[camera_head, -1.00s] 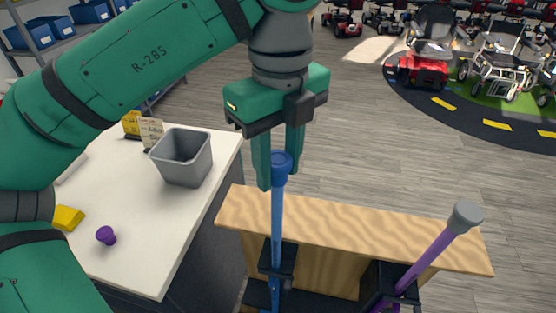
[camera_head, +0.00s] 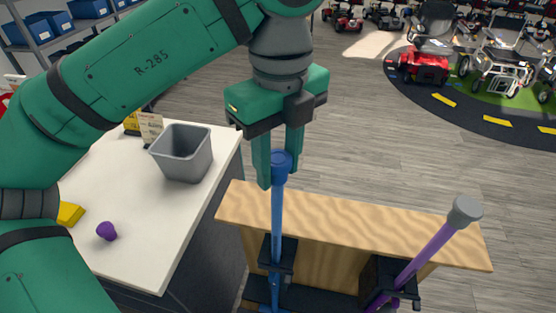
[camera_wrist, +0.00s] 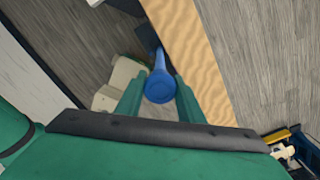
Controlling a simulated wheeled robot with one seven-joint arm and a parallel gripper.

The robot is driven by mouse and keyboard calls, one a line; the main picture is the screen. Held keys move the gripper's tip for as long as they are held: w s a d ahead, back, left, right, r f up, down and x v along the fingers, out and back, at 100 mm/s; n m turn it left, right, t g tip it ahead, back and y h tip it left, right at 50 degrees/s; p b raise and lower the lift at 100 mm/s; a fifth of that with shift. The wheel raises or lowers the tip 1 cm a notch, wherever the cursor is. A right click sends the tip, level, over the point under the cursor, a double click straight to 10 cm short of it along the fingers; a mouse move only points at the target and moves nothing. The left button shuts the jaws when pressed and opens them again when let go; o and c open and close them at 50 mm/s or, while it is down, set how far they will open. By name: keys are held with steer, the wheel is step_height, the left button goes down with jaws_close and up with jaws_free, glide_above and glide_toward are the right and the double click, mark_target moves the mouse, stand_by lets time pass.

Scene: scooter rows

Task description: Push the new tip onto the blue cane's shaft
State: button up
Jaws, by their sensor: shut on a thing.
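The blue cane (camera_head: 277,220) stands upright in a black clamp (camera_head: 278,254) beside the wooden board. A blue tip (camera_head: 281,165) sits at the top end of its shaft, between my gripper's fingers. My gripper (camera_head: 279,172) is shut on the blue tip, pointing down from above. In the wrist view the round blue tip (camera_wrist: 160,87) shows between the two green fingers, with the shaft running away behind it. Whether the tip is fully seated on the shaft cannot be told.
A purple cane (camera_head: 428,252) with a grey tip (camera_head: 464,212) leans in another clamp at right. The white table (camera_head: 130,215) at left holds a grey bin (camera_head: 182,153), a purple tip (camera_head: 106,231) and a yellow block (camera_head: 69,214). Scooters stand far back.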

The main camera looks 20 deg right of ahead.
steer(key=shift+f, duration=0.15)
steer(key=o, duration=1.9)
steer(key=shift+r, duration=4.5)
